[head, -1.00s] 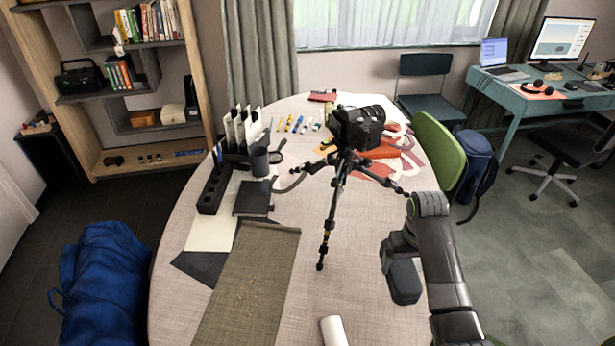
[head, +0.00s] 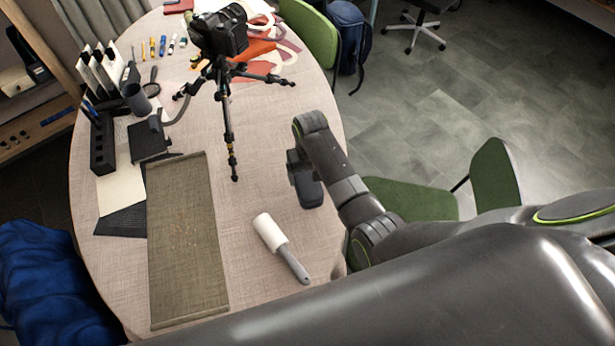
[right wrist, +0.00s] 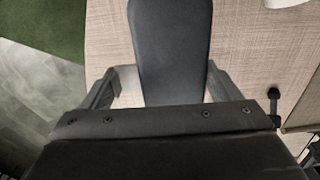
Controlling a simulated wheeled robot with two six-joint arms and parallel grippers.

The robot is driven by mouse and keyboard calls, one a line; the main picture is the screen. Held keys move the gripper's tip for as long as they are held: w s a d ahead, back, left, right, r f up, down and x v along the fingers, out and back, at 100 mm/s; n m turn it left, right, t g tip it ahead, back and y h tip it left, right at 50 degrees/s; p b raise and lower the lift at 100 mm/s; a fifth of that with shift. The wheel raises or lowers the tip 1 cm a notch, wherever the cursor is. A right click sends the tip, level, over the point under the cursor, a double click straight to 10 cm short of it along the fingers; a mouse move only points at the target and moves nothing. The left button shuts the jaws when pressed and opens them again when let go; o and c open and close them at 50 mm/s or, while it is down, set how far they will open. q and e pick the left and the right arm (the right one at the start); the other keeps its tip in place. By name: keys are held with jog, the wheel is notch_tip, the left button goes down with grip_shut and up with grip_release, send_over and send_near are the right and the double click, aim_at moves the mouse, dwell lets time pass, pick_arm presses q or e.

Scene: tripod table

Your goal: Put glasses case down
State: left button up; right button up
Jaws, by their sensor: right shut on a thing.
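The glasses case (head: 308,190) is a dark blue-grey, long rounded box at the right part of the round table (head: 275,205). My right gripper (head: 298,166) is shut on it, the arm reaching in from the right. In the right wrist view the case (right wrist: 172,45) sits between the two fingers of the gripper (right wrist: 160,85) and points away from the palm. It is over the tabletop; I cannot tell whether its underside touches. Part of the case is hidden by the gripper. My left gripper is not in view.
A lint roller (head: 270,233) lies left of and nearer than the case. A tripod with a camera (head: 220,32) stands beyond it. A brown mat (head: 185,240) lies to the left. Bare tabletop surrounds the case; the table's right edge is close. Green chairs (head: 412,198) stand beyond that edge.

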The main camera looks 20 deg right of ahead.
notch_tip(320, 180, down, 4)
jog(key=shift+r, duration=0.1)
jog(key=shift+f, duration=0.25)
jog(key=shift+f, duration=0.15)
jog(key=o, duration=1)
notch_tip(320, 180, up, 12)
jog(key=shift+r, duration=0.2)
